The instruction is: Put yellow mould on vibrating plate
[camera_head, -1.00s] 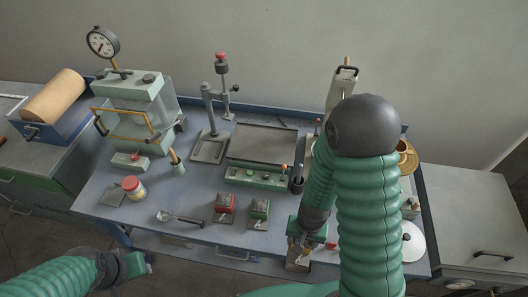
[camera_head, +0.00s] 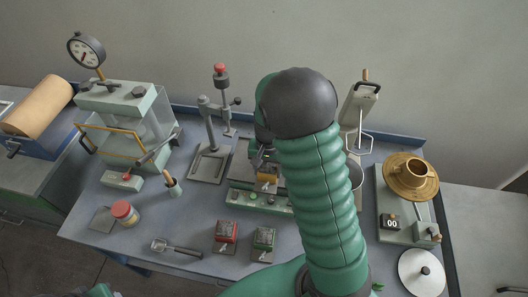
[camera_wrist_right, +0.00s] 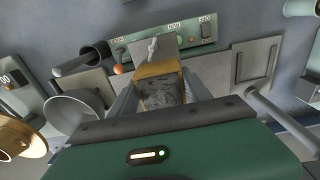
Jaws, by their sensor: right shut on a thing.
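The yellow mould (camera_head: 268,183) is in the jaws of my right gripper (camera_head: 266,160), over the vibrating plate (camera_head: 239,160), a dark flat top on a green base. In the right wrist view the mould (camera_wrist_right: 158,90) is filled with rough grey material and sits between the fingers of my right gripper (camera_wrist_right: 160,82). The plate's green control panel (camera_wrist_right: 172,46) shows just beyond it. I cannot tell whether the mould touches the plate. My right arm hides the plate's right side. Only a sliver of my left arm shows at the bottom edge, without its jaws.
A red mould (camera_head: 226,232) and a green mould (camera_head: 264,238) stand in front of the plate. A scoop (camera_head: 176,248) lies to their left. A stand with a red knob (camera_head: 220,69) is behind left. A scale with a brass bowl (camera_head: 410,175) stands right.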

